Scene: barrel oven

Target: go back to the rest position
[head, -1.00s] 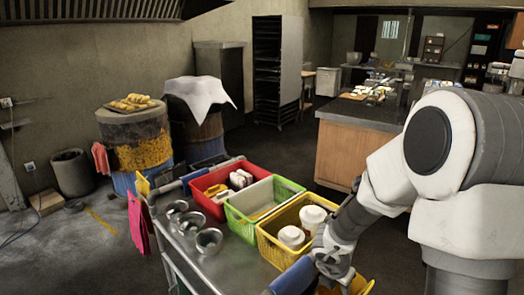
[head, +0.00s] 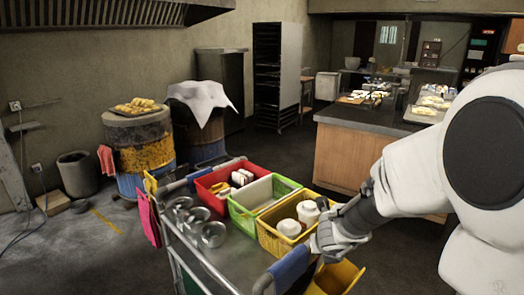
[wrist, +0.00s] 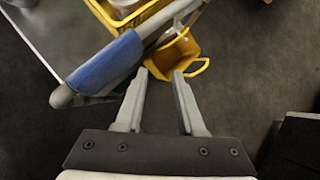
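My gripper (wrist: 161,76) is open and empty in the wrist view, with a clear gap between its two fingers. It points down over the dark floor beside a yellow holder (wrist: 174,54) and the blue-sleeved handle (wrist: 106,62) of the cart. In the head view my gripper's wrist end (head: 335,238) is at the right end of the metal cart (head: 235,262), close to the yellow basket (head: 280,245). The fingertips are hard to make out there. My arm fills the right side of that view.
The cart carries a red basket (head: 213,198), a green basket (head: 240,216) and metal bowls (head: 212,234). A barrel (head: 142,160) with a tray of bread (head: 137,106) stands at left. A wooden counter (head: 345,158) stands behind my arm. Dark floor lies between cart and counter.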

